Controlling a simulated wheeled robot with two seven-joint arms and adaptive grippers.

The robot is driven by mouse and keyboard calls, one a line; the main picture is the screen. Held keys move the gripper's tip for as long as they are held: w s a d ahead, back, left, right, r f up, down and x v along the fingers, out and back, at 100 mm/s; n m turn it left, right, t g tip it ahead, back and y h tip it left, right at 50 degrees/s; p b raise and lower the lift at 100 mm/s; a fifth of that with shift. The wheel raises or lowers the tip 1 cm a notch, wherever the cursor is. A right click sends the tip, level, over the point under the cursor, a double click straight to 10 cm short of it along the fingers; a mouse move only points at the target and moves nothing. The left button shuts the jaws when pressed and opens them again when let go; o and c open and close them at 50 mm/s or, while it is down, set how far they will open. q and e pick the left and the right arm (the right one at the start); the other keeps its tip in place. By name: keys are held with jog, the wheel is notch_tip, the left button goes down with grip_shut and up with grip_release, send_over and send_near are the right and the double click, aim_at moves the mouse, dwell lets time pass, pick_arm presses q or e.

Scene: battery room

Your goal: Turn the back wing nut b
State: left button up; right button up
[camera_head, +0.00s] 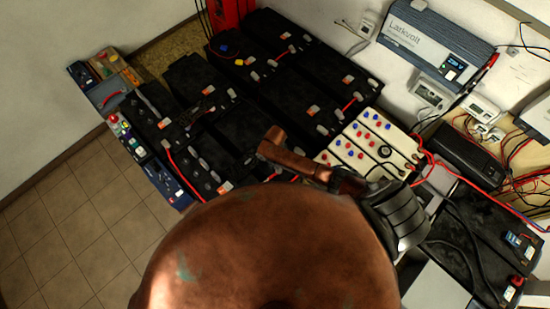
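No wing nut can be made out clearly. Small red and blue knobs stand in rows on a cream-white block (377,133) right of centre, too small to tell their shape. A large brown rounded link of my own arm fills the bottom middle. A grey ribbed joint and a thinner brown link follow at its right, pointing up and left over the batteries. Beyond that link, a dark jointed shape (202,112) over a black battery may be my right gripper; its fingers blend into the black. My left gripper is not in view.
Black batteries (290,75) with cables and terminals fill the middle. Smaller coloured units (100,78) line the left side. A Larkvolt inverter (437,42) hangs on the wall at upper right. Red cables run at right. The tiled floor (75,225) at left is clear.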

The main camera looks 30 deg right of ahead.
notch_tip(320, 180, up, 10)
jog(key=shift+r, duration=0.2)
dwell(0.7)
